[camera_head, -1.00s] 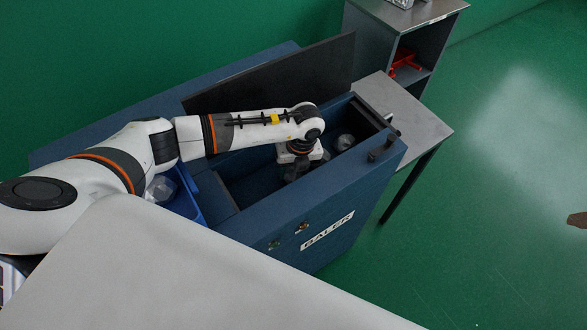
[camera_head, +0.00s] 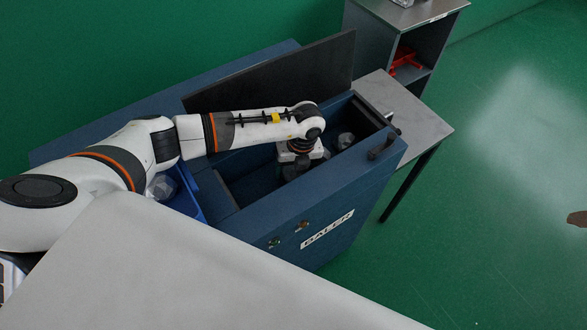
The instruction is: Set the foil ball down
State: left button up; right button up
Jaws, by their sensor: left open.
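A grey foil ball (camera_head: 345,141) lies in the open chamber of the blue baler (camera_head: 335,200), near its right end. My left gripper (camera_head: 291,172) points down into the chamber, to the left of that ball and apart from it. It is open, but its fingertips are small and dark, and I cannot make out anything between them. A small greyish patch beside the wrist may be another foil ball; my arm partly hides it. My right gripper is not in view.
The baler's dark lid (camera_head: 275,78) stands raised behind the chamber. A blue bin (camera_head: 187,197) with crumpled foil (camera_head: 161,187) sits at the left, partly under my arm. A grey side table (camera_head: 415,120) adjoins the right end. A shelf unit (camera_head: 432,45) with a red item (camera_head: 405,66) stands behind.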

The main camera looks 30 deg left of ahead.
pick_arm(q)
notch_tip(320, 180, up, 11)
jog(key=w+d+b, duration=0.1)
jog(key=b, duration=0.1)
jog(key=shift+d+r+b, duration=0.15)
jog(key=shift+b, duration=0.15)
